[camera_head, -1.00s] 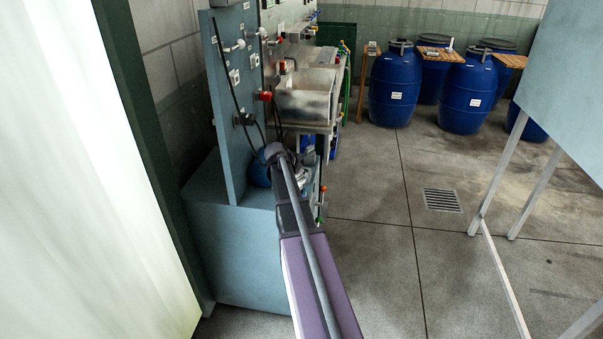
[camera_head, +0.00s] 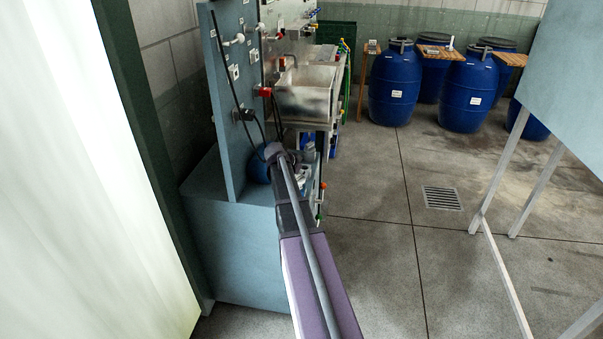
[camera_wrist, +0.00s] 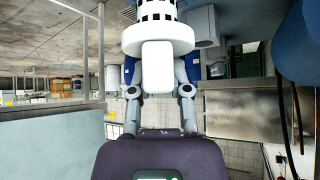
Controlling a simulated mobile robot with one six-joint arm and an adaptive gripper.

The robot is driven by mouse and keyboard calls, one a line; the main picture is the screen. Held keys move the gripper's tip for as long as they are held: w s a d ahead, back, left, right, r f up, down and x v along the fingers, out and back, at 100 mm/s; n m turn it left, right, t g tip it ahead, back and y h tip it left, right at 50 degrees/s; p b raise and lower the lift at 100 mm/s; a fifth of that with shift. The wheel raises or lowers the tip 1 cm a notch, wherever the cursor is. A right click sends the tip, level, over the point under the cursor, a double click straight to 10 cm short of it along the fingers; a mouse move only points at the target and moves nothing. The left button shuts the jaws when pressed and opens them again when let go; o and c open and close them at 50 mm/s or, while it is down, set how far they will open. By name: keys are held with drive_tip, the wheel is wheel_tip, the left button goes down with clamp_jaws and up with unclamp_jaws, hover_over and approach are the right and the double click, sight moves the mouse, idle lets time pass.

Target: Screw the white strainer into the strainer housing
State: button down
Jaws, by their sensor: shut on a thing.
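The white strainer (camera_wrist: 157,85) is in the wrist view, with a slotted basket at the top edge, a wide round collar below it and a plain block-like grip toward me. My gripper (camera_wrist: 158,72) is shut on this grip, one finger on each side. The basket's far end is cut off by the frame. In the head view my arm reaches toward the blue-grey stand, and my gripper and the strainer are largely hidden behind the wrist. I cannot make out the strainer housing for certain in either view.
A blue-grey upright panel (camera_head: 233,95) with valves and cables stands on a blue-grey base (camera_head: 236,250), close left of my arm. A metal sink (camera_head: 307,92) is behind. Several blue barrels (camera_head: 396,85) stand farther back. Open floor (camera_head: 375,265) lies to the right.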

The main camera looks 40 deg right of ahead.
drive_tip(key=shift+f+b, duration=1.5)
drive_tip(key=shift+f, duration=0.1)
drive_tip(key=shift+c, duration=2.4)
unclamp_jaws()
drive_tip(key=shift+r, duration=0.1)
drive_tip(key=shift+r, duration=0.1)
wheel_tip(320, 180, up, 11)
drive_tip(key=p, duration=1.1)
drive_tip(key=shift+r, duration=0.1)
drive_tip(key=n+t, duration=0.1)
drive_tip(key=n, duration=0.1)
approach(301, 179)
drive_tip(key=w+a+r, duration=0.2)
drive_tip(key=w+a, duration=0.2)
drive_tip(key=a, duration=0.4)
drive_tip(key=s+a+n+t+b, duration=0.1)
drive_tip(key=s+a, duration=0.1)
drive_tip(key=a, duration=1.2)
drive_tip(key=shift+s+a+f+y, duration=0.2)
drive_tip(key=shift+y, duration=0.1)
